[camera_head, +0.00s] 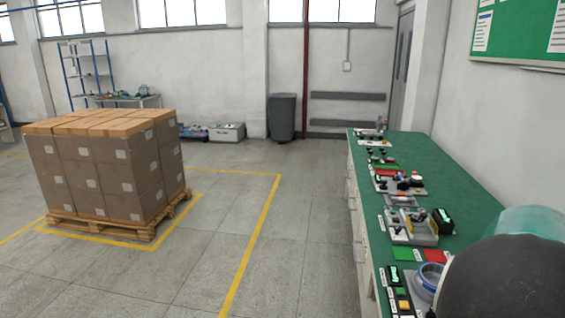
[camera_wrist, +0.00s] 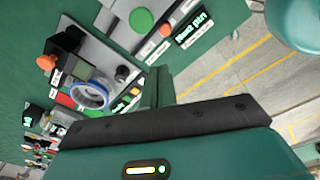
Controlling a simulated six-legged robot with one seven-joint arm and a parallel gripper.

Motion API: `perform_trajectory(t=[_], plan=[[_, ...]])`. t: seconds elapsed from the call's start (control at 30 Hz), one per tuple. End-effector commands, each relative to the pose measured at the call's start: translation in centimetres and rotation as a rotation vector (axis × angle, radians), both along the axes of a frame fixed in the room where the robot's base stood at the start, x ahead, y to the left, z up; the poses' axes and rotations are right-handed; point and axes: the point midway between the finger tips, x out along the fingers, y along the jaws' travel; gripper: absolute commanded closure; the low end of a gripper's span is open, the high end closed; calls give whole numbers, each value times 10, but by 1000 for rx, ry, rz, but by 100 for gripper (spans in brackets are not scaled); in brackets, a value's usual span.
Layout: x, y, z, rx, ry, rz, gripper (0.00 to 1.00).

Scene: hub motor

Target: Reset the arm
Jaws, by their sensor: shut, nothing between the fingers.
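My gripper (camera_wrist: 160,88) shows at the middle of the wrist view, beyond a black bar and a teal housing with a small lit strip. Its narrow fingers look shut with nothing between them. It is over the edge of a green-topped workbench (camera_head: 462,190), with the floor to the right. A round part with a blue ring (camera_wrist: 90,95) lies on the bench to the left; it also shows in the head view (camera_head: 428,280), partly hidden by a dark rounded part of my arm at the lower right.
Fixtures (camera_head: 408,225), labelled parts and red and green pads line the bench's left side. Its right side looks clear. A pallet of boxes (camera_head: 105,165) stands left inside yellow floor lines. A grey bin (camera_head: 281,117) stands at the back wall. The floor between is open.

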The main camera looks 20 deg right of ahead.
Motion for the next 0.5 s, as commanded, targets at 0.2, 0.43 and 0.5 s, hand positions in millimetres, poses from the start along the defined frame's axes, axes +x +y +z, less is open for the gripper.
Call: perform_trajectory(t=[0.2, 0.43, 0.5], plan=[[61, 110, 25, 50, -128, -117, 100], [82, 232, 54, 88, -230, -249, 100], [79, 267, 61, 95, -260, -290, 100]])
